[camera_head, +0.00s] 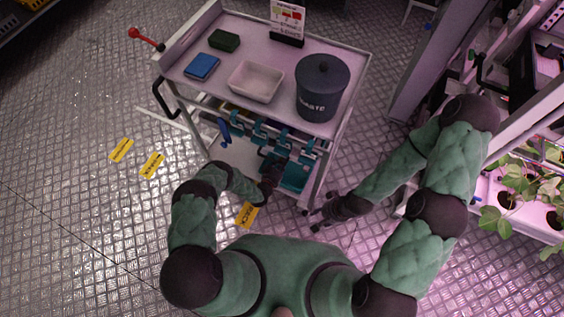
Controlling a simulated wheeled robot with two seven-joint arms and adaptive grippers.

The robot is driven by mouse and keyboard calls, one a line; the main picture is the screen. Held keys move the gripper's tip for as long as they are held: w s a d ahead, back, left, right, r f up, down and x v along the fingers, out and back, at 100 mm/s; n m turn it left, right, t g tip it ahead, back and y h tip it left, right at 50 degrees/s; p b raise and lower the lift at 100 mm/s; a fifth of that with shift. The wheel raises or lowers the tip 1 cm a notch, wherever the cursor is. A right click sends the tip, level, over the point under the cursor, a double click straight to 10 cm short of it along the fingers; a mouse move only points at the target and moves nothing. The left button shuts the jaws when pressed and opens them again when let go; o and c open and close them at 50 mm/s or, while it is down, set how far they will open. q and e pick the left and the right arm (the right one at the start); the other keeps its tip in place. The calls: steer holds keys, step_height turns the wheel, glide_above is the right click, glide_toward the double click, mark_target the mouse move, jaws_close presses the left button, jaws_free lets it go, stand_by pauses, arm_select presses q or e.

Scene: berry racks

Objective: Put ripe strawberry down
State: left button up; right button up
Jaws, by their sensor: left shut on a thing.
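My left gripper (271,181) is in front of the cart's lower part, below the top shelf's near edge. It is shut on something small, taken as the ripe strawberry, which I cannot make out. My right gripper (315,219) is low, beside the cart's right front leg, with its fingers apart and nothing seen between them. On the cart's top (280,45) are a white tray (256,82), which looks empty, and a dark lidded bin (322,88) to its right.
A blue sponge (202,66), a green block (224,40) and a sign (288,18) also stand on the cart. Teal tools (294,176) hang at its front. A plant rack (523,190) is at the right. The metal floor at the left is clear, with yellow labels (152,165).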

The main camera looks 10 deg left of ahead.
arm_select(q)
steer(key=o, duration=0.7)
steer(key=shift+f, duration=0.1)
